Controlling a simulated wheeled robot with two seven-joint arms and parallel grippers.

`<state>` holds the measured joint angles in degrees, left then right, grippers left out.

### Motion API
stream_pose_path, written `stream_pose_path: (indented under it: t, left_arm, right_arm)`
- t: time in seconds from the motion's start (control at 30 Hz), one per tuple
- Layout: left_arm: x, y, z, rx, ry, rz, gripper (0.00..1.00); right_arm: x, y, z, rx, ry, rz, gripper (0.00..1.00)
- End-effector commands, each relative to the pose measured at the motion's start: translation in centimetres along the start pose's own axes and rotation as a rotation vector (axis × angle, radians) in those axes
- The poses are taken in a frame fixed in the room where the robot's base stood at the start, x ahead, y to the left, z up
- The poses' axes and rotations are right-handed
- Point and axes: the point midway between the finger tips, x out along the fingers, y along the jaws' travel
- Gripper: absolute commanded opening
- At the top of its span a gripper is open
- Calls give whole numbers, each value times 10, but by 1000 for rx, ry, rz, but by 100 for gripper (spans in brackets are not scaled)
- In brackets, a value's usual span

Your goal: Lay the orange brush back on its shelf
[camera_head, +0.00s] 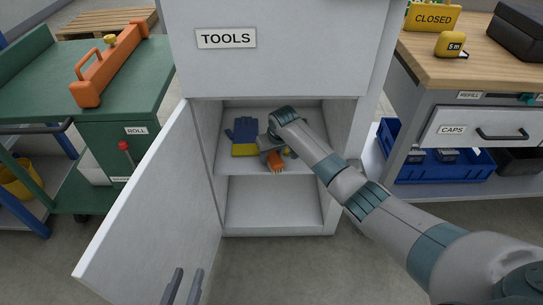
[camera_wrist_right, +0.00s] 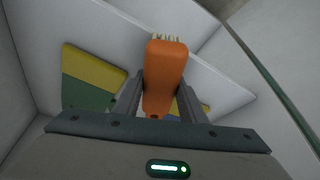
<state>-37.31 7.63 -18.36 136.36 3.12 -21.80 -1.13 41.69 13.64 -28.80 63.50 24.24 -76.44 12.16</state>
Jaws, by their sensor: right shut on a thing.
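The orange brush (camera_head: 276,161) is at the shelf (camera_head: 236,167) inside the open TOOLS cabinet. My right gripper (camera_head: 270,147) reaches in from the right and is shut on it. In the right wrist view the brush (camera_wrist_right: 165,75) is between the two fingers (camera_wrist_right: 163,103), with pale bristles at its far end. I cannot tell whether the brush touches the shelf. My left gripper (camera_head: 183,287) is at the bottom edge, outside the cabinet, with its fingers apart and nothing between them.
Blue-and-yellow gloves (camera_head: 246,133) lie on the shelf left of the brush. A yellow-and-green block (camera_wrist_right: 90,77) shows in the wrist view. The cabinet door (camera_head: 150,220) stands open at left. The lower compartment (camera_head: 270,205) is empty.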

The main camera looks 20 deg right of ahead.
Motion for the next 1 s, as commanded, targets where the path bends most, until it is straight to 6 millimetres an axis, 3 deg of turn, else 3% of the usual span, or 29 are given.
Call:
stream_pose_path:
  t: [0.2,0.23,0.3,0.77,1.0]
  left_arm:
    - [0,0,0,0,-5,0,30]
    - [0,0,1,0,-5,-1,30]
    - [0,0,1,0,-5,-1,30]
    - [0,-1,-1,0,-4,-1,30]
    - [-4,-6,20,-11,-120,-12,30]
  right_arm:
    - [2,0,1,0,-1,0,16]
    - [2,0,1,0,-1,0,44]
    - [2,0,1,0,-1,0,56]
    - [-2,0,0,0,1,0,56]
    - [-14,0,1,0,-1,0,56]
